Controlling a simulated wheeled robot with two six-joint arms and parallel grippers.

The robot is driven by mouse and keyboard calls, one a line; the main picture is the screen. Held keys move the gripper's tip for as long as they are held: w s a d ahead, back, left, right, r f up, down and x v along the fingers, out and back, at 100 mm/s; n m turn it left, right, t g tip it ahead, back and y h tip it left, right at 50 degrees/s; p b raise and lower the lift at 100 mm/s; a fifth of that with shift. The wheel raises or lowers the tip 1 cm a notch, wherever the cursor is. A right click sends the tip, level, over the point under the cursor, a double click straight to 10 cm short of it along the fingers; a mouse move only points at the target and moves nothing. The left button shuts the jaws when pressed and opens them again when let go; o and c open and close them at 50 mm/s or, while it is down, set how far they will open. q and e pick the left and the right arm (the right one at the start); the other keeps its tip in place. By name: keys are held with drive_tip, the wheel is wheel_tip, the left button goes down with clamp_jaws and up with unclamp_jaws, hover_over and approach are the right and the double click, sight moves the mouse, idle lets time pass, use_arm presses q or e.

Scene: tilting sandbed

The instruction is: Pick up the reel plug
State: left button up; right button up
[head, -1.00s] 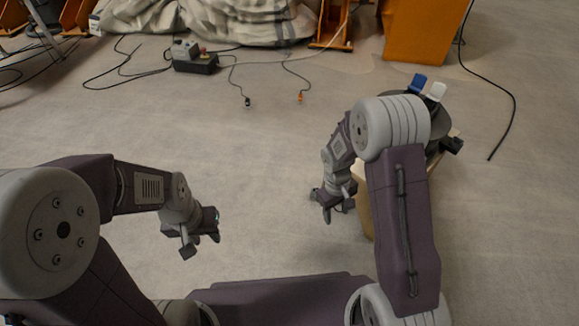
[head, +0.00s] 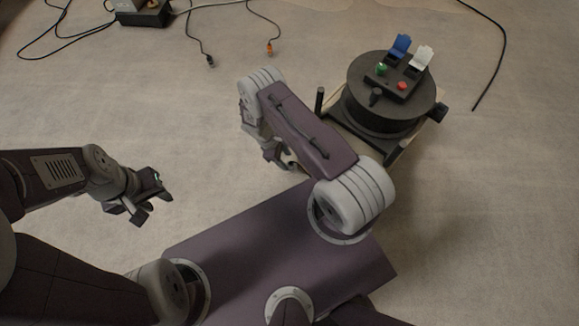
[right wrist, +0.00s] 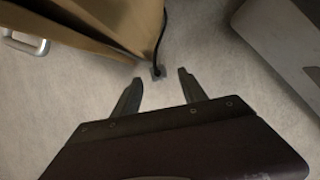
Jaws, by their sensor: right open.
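In the right wrist view, a small dark reel plug (right wrist: 158,72) hangs on a black cable beside a tan wooden surface. It lies beyond the fingertips of my right gripper (right wrist: 160,80), roughly in line with the gap between them. The right jaws are apart with nothing between them. In the head view my right gripper (head: 283,158) is partly hidden by its own arm, left of the black cable reel (head: 385,108). The plug cannot be made out there. My left gripper (head: 151,200) hangs over bare floor at the left, its fingers apart and empty.
The reel has blue and white lids and green and red knobs on top, and sits on a pale stand (head: 396,170). Other cable ends, one black (head: 210,62) and one orange (head: 269,49), lie on the floor at the back. The floor between is clear.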

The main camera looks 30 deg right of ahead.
sight(289, 162)
drive_tip(key=b+x, duration=0.4)
drive_tip(key=x, duration=0.1)
drive_tip(key=shift+w, duration=0.2)
drive_tip(key=shift+s+d+f, duration=0.1)
drive_tip(key=shift+c, duration=0.3)
clamp_jaws()
drive_tip(key=shift+r, duration=0.2)
